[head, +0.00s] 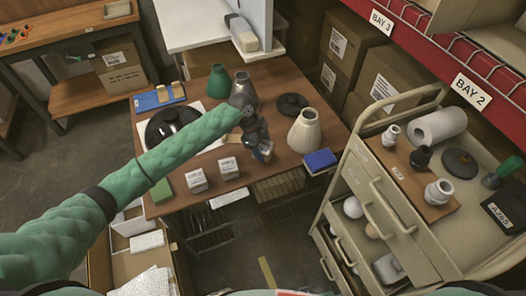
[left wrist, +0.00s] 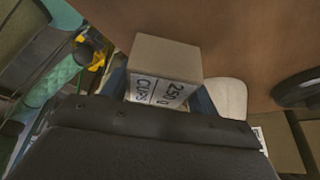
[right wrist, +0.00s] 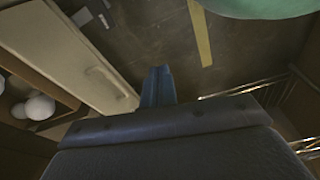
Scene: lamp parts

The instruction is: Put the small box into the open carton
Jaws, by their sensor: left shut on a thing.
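My left gripper (head: 262,152) is over the right part of the wooden table, in front of the ribbed cream lampshade (head: 305,131). It is shut on a small box (left wrist: 166,62), a tan carton marked "CUPS 250 g" in the left wrist view. In the head view the gripper mostly hides this box. Two similar small white boxes, one at the left (head: 197,180) and one at the right (head: 228,169), stand near the table's front edge. My right gripper (right wrist: 157,85) is shut and empty, low over the floor.
The table (head: 285,80) also holds a black round base (head: 172,128), a grey vase (head: 243,92), a green vase (head: 218,82), a dark disc (head: 293,104) and a blue box (head: 320,160). A drawer cart (head: 385,205) stands at the right. Closed cartons (head: 345,50) stand behind.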

